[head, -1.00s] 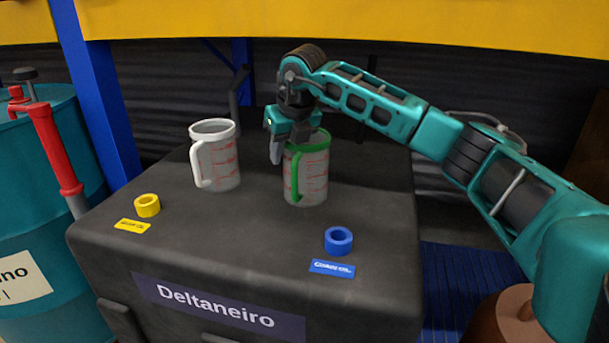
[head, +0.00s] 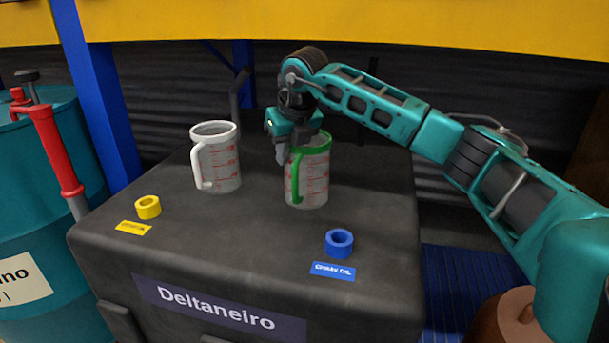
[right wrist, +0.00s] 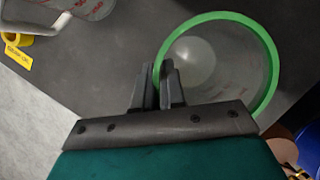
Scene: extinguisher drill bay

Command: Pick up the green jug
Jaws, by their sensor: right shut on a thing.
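The green jug (head: 312,178), a clear measuring jug with red marks and a green rim and handle, stands upright on the dark bench top (head: 270,240). Its handle faces left and toward me in the head view. My right gripper (head: 286,155) is at the jug's rim from above and is shut on it. In the right wrist view the jug's green rim (right wrist: 232,17) circles to the right of the fingers (right wrist: 160,90), with the rim's near left side between them. The fingertips are partly hidden in the head view. My left gripper is out of view.
A white-rimmed jug (head: 219,165) stands left of the green jug. A yellow ring (head: 148,207) and a blue ring (head: 339,242) lie nearer the front, each by a label. A teal drum with a red pump (head: 55,150) stands at the left. The front middle of the bench is clear.

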